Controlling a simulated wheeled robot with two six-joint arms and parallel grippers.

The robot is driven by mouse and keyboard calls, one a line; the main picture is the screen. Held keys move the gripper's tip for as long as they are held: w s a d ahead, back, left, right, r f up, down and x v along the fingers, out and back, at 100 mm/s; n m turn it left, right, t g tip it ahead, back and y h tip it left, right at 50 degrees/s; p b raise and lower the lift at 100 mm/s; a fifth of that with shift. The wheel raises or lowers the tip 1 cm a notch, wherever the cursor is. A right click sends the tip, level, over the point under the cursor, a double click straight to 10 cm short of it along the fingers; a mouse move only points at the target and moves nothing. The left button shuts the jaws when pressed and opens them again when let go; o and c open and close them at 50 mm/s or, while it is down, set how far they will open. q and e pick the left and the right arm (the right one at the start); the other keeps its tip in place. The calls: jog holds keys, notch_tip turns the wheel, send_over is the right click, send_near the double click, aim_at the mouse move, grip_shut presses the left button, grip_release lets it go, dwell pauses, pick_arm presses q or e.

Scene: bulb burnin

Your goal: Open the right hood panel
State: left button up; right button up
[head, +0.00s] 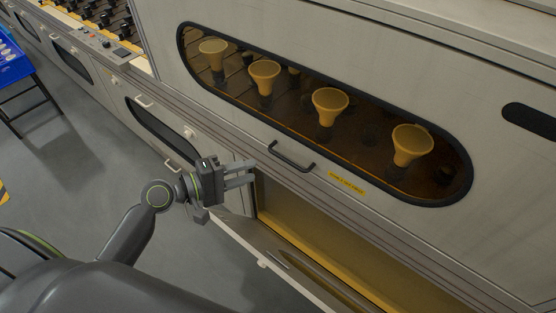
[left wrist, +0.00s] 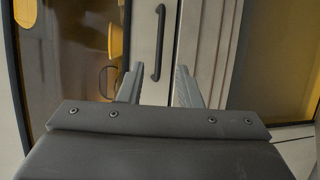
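The hood panel (head: 215,105) is shut, a pale panel with a long dark-rimmed amber window. Several yellow cone-shaped bulbs show behind the glass. In the left wrist view the handle (left wrist: 158,43) shows beyond and between the spread fingertips (left wrist: 157,82). My right gripper is not in view.
Below the hood, a lower door (head: 285,270) stands open, showing a yellow-lined compartment (head: 340,245). To the left are a small control panel (head: 107,45), a rack of black parts (head: 95,15) and a blue bin on a stand (head: 12,62). Grey floor (head: 75,170) is clear at left.

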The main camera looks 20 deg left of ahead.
pick_arm(q)
jog(key=x, duration=0.9)
jog(key=shift+w+f, duration=0.1)
grip_shut()
